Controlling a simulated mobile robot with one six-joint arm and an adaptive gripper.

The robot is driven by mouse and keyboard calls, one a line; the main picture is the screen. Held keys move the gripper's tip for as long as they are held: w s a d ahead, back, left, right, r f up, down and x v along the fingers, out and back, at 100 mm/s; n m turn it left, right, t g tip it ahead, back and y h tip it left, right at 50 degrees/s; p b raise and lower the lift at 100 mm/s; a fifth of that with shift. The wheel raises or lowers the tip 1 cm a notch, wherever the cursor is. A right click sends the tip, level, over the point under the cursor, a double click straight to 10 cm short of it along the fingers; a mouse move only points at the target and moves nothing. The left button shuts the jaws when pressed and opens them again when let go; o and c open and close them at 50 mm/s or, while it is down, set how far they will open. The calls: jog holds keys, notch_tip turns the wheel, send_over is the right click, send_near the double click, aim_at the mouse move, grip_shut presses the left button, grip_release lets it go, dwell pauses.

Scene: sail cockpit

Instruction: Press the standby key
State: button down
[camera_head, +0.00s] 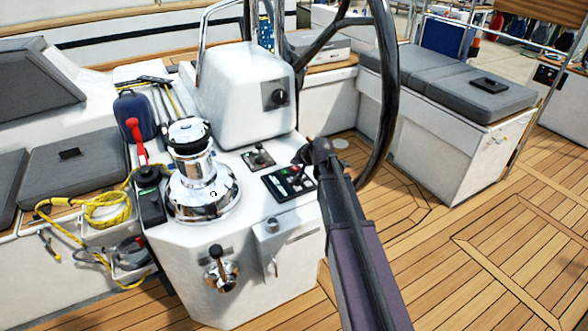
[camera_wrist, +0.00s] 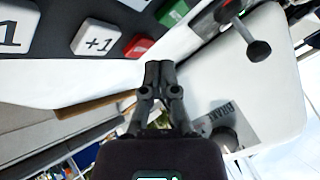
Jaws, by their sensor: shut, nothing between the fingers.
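The black key panel (camera_head: 276,187) lies on top of the white console, right of the chrome winch. In the wrist view the panel (camera_wrist: 65,42) fills the upper left. It carries white keys, one marked "+1" (camera_wrist: 97,39), a red key (camera_wrist: 137,48) and a green key (camera_wrist: 173,13). No standby label is readable. My gripper (camera_wrist: 159,66) is shut and empty, its tips just below the red key in the wrist picture; contact cannot be told. In the head view my gripper (camera_head: 303,156) is over the panel's far right corner, and my arm hides some of the area.
A small lever plate (camera_head: 258,158) sits beside the panel. The white pedestal (camera_head: 240,95) with a rotary switch (camera_head: 275,96) rises behind it. The black steering wheel (camera_head: 385,90) is close on the right. The chrome winch (camera_head: 200,190) stands left. Teak floor lies right.

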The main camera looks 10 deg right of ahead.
aim_at(295, 169)
jog(key=shift+f+b, duration=0.9)
dwell(1.2)
jog(key=shift+r, duration=0.2)
jog(key=shift+r+p, duration=0.75)
jog(key=shift+p, duration=0.15)
jog(key=shift+r, duration=0.1)
jog(key=shift+r+p, duration=2.4)
jog(key=shift+p, duration=0.15)
jog(key=s+f+n+g, duration=0.1)
jog(key=s, duration=0.4)
jog(key=s+a+f+n+g+h, duration=0.1)
jog(key=s+f+g, duration=0.1)
jog(key=s, duration=0.4)
jog(key=s+f+g, duration=0.1)
jog(key=s+g, duration=0.1)
jog(key=s, duration=0.3)
jog(key=shift+s+a+f+n+h, duration=0.2)
jog(key=shift+s+f+n+h, duration=0.1)
jog(key=shift+s+n+h, duration=0.1)
jog(key=s+d+f+n+g+h, duration=0.15)
jog(key=s+g, duration=0.25)
jog(key=s, duration=0.9)
notch_tip(295, 169, up, 15)
jog(key=w+p, duration=0.1)
jog(key=p, duration=1.4)
jog(key=shift+a+r+t, duration=0.15)
jog(key=shift+r+t, duration=0.05)
jog(key=shift+t, duration=0.1)
